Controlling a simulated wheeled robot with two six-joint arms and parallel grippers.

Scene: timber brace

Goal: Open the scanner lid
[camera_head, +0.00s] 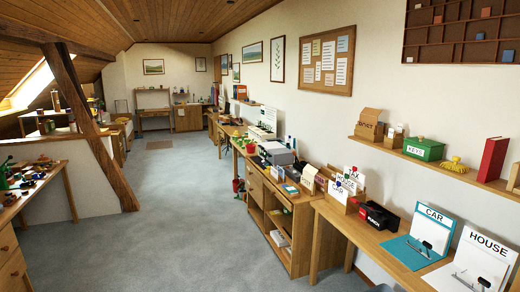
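A grey, box-shaped office machine (275,151) sits on top of the wooden cabinet along the right wall, in the middle of the head view. It looks like a scanner or printer, but it is too small to tell which, or whether its lid is shut. Neither of my grippers can be made out in this view.
The wooden cabinet (292,228) has open shelves facing the aisle. A desk to its right holds a black box (378,216) and a teal CAR clipboard (419,238). A cluttered workbench (30,185) and a slanted timber brace (88,125) stand left. The carpeted aisle (185,215) is clear.

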